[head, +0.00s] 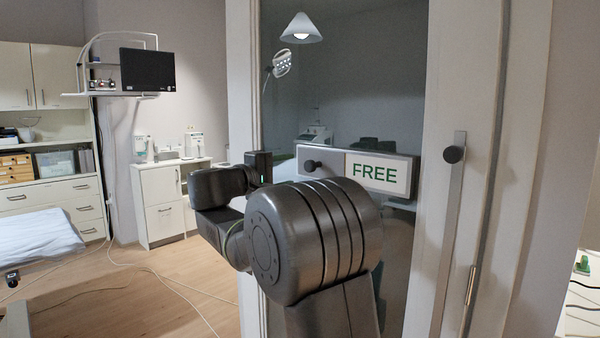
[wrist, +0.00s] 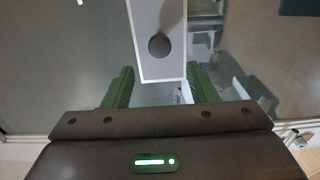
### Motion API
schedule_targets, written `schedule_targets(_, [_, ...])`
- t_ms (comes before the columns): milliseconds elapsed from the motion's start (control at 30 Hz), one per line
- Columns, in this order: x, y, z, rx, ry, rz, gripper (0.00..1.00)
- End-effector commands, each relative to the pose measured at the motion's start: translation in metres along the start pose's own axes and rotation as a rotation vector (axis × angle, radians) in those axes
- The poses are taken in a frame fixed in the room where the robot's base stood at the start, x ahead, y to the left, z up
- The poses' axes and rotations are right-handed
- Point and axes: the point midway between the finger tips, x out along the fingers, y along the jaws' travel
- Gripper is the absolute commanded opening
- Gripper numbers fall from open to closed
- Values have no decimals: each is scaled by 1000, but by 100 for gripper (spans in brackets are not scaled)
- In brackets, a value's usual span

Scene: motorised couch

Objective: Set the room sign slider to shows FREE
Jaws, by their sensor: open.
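The room sign (head: 398,177) is mounted on the glass pane and shows the green word FREE on its white right part. Its grey slider cover (head: 330,158) sits at the left end, with a dark round knob (head: 310,165) on it. In the wrist view the knob (wrist: 158,46) stands out on the grey slider cover (wrist: 147,15), just beyond and roughly between my fingertips. My gripper (wrist: 160,84) is open, its green fingers apart with nothing between them. In the head view my arm covers the area below the sign and hides the fingers.
A door frame (head: 460,60) with a long metal bar and a dark knob (head: 453,155) stands right of the sign. A bed (head: 38,235) and cabinets (head: 165,205) are at the left. Cables lie on the open wooden floor.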

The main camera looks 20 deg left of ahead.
Motion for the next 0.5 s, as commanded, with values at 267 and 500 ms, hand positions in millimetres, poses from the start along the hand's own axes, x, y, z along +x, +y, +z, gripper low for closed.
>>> schedule_targets(267, [-43,0,-1,1,2,0,52])
schedule_targets(500, [-49,0,0,0,1,0,52])
